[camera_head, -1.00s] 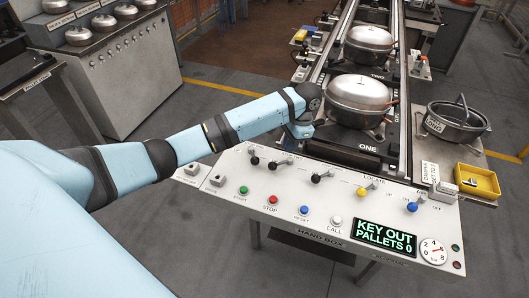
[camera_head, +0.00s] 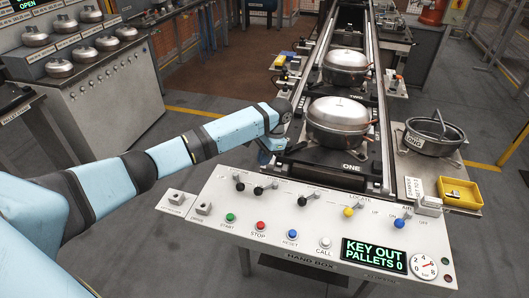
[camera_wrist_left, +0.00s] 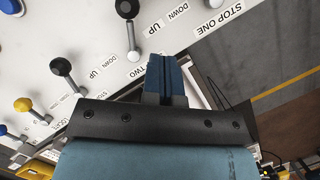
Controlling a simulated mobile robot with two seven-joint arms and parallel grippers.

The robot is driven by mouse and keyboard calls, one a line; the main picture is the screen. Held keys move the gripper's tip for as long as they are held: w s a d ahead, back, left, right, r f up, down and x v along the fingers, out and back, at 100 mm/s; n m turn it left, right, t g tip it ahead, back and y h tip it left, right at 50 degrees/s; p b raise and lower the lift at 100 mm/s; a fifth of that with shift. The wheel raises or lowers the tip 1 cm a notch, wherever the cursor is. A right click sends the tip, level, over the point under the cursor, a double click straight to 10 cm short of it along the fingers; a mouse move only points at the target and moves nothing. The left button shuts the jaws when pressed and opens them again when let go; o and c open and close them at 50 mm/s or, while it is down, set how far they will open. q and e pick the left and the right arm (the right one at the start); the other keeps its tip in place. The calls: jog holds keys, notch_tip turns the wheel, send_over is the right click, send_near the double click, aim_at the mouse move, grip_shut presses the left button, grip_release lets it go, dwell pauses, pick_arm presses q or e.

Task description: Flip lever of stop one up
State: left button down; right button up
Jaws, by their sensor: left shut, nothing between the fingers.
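The stop one lever (camera_head: 240,187) is the leftmost black-knobbed lever on the white hand box panel. Its knob leans toward the panel's front edge. In the left wrist view its label (camera_wrist_left: 222,18) reads STOP ONE; a silver lever base (camera_wrist_left: 215,3) shows at the top edge, its knob out of frame. The stop two lever (camera_wrist_left: 127,9) stands beside it, with DOWN and UP labels between. My left gripper (camera_head: 266,154) is shut and empty, behind the levers at the panel's back edge. Its blue fingers show in the wrist view (camera_wrist_left: 166,75), apart from the levers.
Another black-knobbed lever (camera_head: 302,201), a yellow one (camera_head: 348,212) and a blue one (camera_head: 399,224) stand farther right. Push buttons line the front. The display (camera_head: 374,257) reads KEY OUT PALLETS 0.

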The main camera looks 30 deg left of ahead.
aim_at(238, 182)
pick_arm(q)
jog(key=x, duration=0.5)
jog(key=shift+s+a+f, duration=0.15)
jog(key=shift+a+f, duration=0.05)
jog(key=s, duration=0.1)
jog(key=s+a, duration=0.1)
jog(key=shift+s+a+f+p, duration=0.15)
jog(key=shift+s+a+p, duration=0.15)
jog(key=shift+s, duration=0.25)
jog(key=shift+a, duration=0.1)
jog(key=shift+s+p, duration=0.15)
jog(key=shift+p, duration=0.35)
jog(key=shift+s+m+p, duration=0.15)
jog(key=shift+m+p, duration=0.35)
jog(key=shift+p, duration=0.05)
